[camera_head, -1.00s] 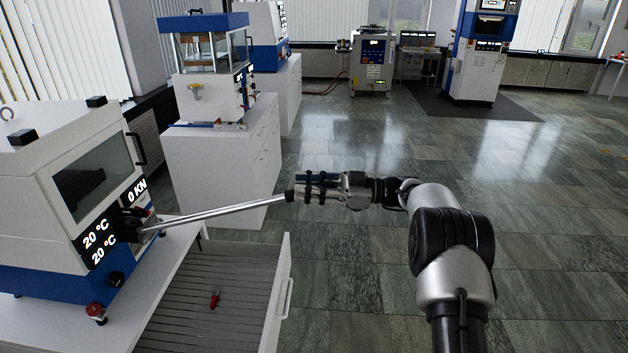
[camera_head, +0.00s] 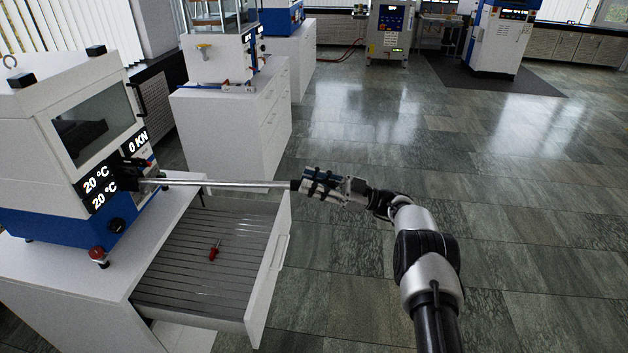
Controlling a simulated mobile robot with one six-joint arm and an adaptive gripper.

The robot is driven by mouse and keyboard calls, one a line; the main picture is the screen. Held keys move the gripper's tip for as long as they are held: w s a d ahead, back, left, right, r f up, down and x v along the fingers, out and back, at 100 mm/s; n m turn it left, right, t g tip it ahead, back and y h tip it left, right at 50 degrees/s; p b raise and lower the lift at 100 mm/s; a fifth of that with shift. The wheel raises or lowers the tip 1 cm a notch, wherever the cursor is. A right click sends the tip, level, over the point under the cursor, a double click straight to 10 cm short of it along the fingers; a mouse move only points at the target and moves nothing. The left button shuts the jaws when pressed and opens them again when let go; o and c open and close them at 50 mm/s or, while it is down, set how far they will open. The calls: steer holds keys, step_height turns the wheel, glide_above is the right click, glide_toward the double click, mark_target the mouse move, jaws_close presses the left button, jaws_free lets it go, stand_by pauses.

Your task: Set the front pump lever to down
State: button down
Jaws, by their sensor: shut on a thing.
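The front pump lever (camera_head: 220,183) is a long silver rod. It runs out to the right from a dark mount (camera_head: 131,174) on the side of the nearest press (camera_head: 60,160), and lies almost level in the picture. Its dark outer end sits in my gripper (camera_head: 307,185), which is shut on it. The gripper is to the right of the open drawer, above the floor in the picture. The exact finger contact is too small to make out.
An open drawer (camera_head: 264,290) with a ribbed grey bottom holds a small red-handled tool (camera_head: 214,250) below the lever. A red knob (camera_head: 97,254) stands at the press's front corner. A second white cabinet (camera_head: 230,125) is behind. The tiled floor on the right is clear.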

steer(key=c, duration=1.3)
jaws_free()
steer(key=v, duration=0.7)
steer(key=shift+d, duration=0.2)
